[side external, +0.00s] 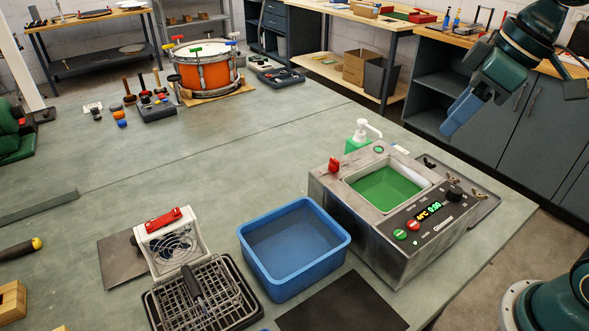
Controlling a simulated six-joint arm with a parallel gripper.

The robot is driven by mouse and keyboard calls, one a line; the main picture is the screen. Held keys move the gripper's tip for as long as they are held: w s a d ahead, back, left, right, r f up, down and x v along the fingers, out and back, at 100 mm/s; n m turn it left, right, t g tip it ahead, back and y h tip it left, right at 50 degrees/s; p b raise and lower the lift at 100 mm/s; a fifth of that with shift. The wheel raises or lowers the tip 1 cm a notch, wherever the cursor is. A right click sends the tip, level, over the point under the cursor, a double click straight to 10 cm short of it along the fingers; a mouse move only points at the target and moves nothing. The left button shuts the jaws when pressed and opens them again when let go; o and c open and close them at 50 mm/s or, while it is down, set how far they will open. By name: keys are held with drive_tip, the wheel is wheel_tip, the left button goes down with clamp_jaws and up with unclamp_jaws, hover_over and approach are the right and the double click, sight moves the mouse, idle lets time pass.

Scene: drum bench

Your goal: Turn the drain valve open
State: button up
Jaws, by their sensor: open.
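A metal bath (385,215) with green liquid inside stands at the right of the bench. A small red handle (333,165) sits at its back left corner and looks like the drain valve; its exact setting is too small to tell. My gripper (462,110) hangs in the air at the upper right, with blue fingers pointing down and left. It is open and empty, well apart from the bath and the red handle.
A blue tub (293,248) stands left of the bath. A wire basket (201,294) and a small fan unit (172,243) are farther left. A green pump bottle (360,136) stands behind the bath. An orange drum (205,70) is at the back. The bench middle is clear.

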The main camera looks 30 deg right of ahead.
drive_tip(key=w+n+g+y, duration=0.2)
drive_tip(key=w+n, duration=0.3)
drive_tip(key=w, duration=0.7)
drive_tip(key=n+g, duration=0.2)
drive_tip(key=n, duration=0.4)
approach(336, 161)
drive_tip(key=d+r, duration=0.3)
drive_tip(key=r, duration=0.1)
drive_tip(key=shift+w+d+y, duration=0.15)
drive_tip(key=shift+w+y, duration=0.1)
drive_tip(key=shift+y, duration=0.15)
drive_tip(key=shift+x, duration=6.85)
drive_tip(key=c, duration=0.9)
